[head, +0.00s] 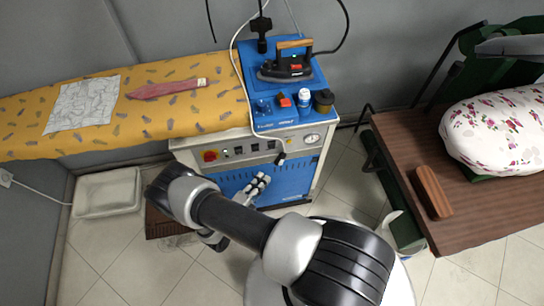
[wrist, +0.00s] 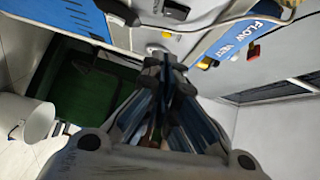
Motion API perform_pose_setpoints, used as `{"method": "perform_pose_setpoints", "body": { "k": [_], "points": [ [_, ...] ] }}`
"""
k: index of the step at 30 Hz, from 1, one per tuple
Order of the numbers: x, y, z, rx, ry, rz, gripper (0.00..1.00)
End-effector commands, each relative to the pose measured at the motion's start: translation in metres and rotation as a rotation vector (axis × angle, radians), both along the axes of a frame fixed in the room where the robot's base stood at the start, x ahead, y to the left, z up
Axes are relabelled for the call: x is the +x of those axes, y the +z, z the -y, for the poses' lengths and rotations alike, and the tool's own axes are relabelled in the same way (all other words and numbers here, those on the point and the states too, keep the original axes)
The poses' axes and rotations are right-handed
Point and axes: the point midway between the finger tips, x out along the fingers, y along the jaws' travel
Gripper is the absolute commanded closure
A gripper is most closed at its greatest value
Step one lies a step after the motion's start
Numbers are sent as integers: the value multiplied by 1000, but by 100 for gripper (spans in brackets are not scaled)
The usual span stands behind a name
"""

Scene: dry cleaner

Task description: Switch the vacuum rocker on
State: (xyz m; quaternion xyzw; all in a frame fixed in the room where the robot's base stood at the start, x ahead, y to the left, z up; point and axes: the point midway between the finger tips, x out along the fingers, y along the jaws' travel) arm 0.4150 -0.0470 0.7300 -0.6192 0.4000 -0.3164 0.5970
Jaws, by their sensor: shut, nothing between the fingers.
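The ironing station's control panel (head: 247,148) is a pale strip on the front of the blue cabinet. It carries a red-and-yellow switch (head: 210,156) at the left and a row of small dark rockers (head: 239,150) to its right. Their labels are too small to read, so I cannot tell which one is the vacuum rocker. My gripper (head: 264,179) is shut and empty, in front of the blue cabinet front, below the panel in the head view. In the wrist view, my closed fingertips (wrist: 166,64) point toward the panel; contact cannot be told.
A pressure gauge (head: 312,138) sits at the panel's right end. A cable with a black end (head: 280,158) hangs across the panel near my gripper. An iron (head: 287,67) and small bottles (head: 304,98) stand on top. A brown table (head: 470,205) is at the right.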

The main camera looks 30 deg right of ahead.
Motion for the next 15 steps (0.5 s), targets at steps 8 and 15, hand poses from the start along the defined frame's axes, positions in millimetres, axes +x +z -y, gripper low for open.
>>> {"method": "perform_pose_setpoints", "body": {
  "k": [8, 15],
  "points": [
    [26, -6, 53, 1, -9, 1, 100],
    [57, -11, 80, 1, -3, 4, 100]
  ]
}}
